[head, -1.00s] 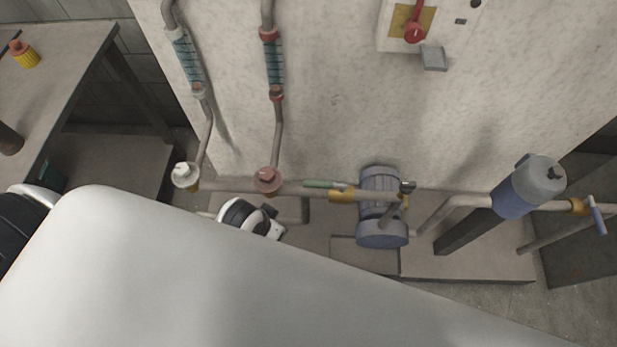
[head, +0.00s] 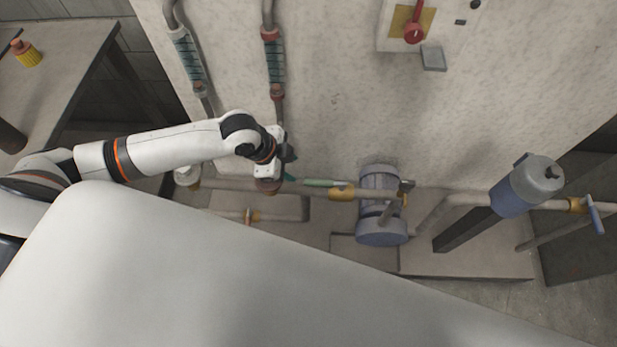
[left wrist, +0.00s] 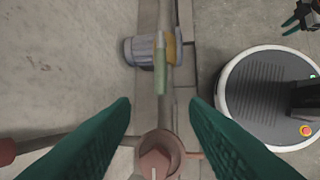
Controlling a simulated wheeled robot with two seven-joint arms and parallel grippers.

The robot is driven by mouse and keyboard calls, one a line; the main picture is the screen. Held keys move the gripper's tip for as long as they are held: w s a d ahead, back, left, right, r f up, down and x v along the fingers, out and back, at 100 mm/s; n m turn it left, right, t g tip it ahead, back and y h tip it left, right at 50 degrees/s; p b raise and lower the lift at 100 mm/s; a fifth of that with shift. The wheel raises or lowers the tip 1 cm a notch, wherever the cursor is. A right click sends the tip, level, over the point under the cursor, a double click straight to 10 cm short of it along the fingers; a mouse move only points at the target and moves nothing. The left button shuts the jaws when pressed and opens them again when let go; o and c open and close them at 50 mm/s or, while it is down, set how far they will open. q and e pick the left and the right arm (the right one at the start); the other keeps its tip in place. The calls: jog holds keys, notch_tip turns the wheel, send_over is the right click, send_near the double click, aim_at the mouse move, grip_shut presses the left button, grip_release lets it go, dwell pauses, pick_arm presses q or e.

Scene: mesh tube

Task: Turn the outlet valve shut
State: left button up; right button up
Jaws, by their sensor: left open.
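A valve with a green lever (head: 325,183) and a yellow body (head: 343,194) sits on the pipe left of the pump; its lever lies along the pipe. It also shows in the left wrist view, where the green lever (left wrist: 160,66) is ahead of the fingers. Another valve with a blue handle (head: 596,216) is at the far right. I cannot tell which is the outlet valve. My left gripper (head: 291,167) is open beside a reddish pipe fitting (head: 268,187), left of the green lever. In the left wrist view, its teal fingers (left wrist: 163,112) are apart.
The blue-grey pump (head: 381,238) stands right of the green lever. A blue canister (head: 517,193) is farther right. A small yellow fitting (head: 253,216) sits on a lower pipe. The wall panel (head: 330,110) rises behind. My right gripper (left wrist: 303,18) shows small at the wrist view's corner.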

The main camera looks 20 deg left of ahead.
aim_at(311, 181)
pick_arm(q)
jog(key=x, duration=1.1)
jog(key=shift+w+d+f+b, duration=0.1)
jog(key=shift+d+f+b, duration=0.1)
jog(key=shift+f+b, duration=0.1)
grip_shut()
